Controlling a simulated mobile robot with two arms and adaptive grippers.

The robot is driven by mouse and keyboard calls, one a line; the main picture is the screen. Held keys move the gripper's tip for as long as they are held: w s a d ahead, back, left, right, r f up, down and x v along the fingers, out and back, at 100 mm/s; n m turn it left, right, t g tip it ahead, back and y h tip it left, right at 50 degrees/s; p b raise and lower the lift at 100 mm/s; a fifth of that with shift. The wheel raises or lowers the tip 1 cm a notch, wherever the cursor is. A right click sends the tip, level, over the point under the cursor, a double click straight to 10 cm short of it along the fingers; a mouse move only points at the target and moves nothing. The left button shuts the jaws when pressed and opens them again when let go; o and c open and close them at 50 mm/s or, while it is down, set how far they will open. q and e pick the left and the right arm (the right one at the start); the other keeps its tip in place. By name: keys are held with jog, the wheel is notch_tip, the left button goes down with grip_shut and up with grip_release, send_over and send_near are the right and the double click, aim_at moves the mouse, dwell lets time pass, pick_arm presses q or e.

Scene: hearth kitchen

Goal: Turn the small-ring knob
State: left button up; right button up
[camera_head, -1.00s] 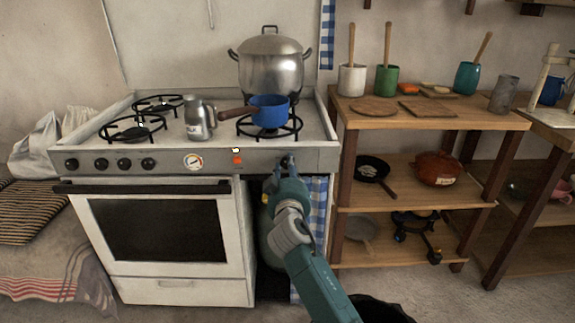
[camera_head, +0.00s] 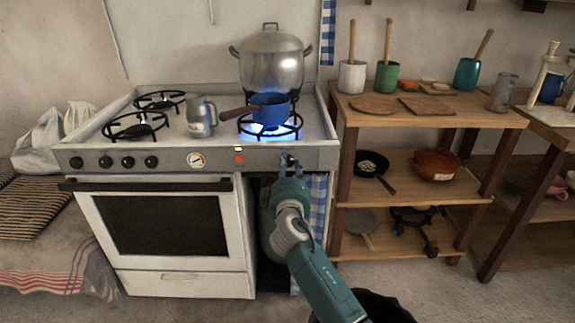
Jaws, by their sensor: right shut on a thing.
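The small-ring knob (camera_head: 291,160) is a dark knob at the right end of the stove's grey front panel, partly hidden by my gripper. My right gripper (camera_head: 290,163) is at the panel, shut on this knob. A blue flame (camera_head: 257,130) burns on the front right ring under the blue saucepan (camera_head: 270,108), and blue light also shows beneath the big steel pot (camera_head: 274,62) behind it. The stove (camera_head: 250,160) is white with a grey panel. My left gripper is not in view.
A metal jug (camera_head: 201,117) stands beside the saucepan's handle. A wooden shelf (camera_head: 430,117) stands close on the right.

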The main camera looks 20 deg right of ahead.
jog(key=shift+s+d+f, duration=0.1)
jog(key=shift+d+f, duration=0.1)
jog(key=shift+f, duration=0.35)
jog(key=o, duration=1.2)
jog(key=shift+d, duration=0.1)
jog(key=shift+c, duration=0.2)
jog(key=shift+r, duration=0.2)
jog(key=shift+r, duration=0.1)
jog(key=shift+s+a, duration=0.2)
jog(key=v, duration=1.1)
jog(key=shift+s, duration=0.25)
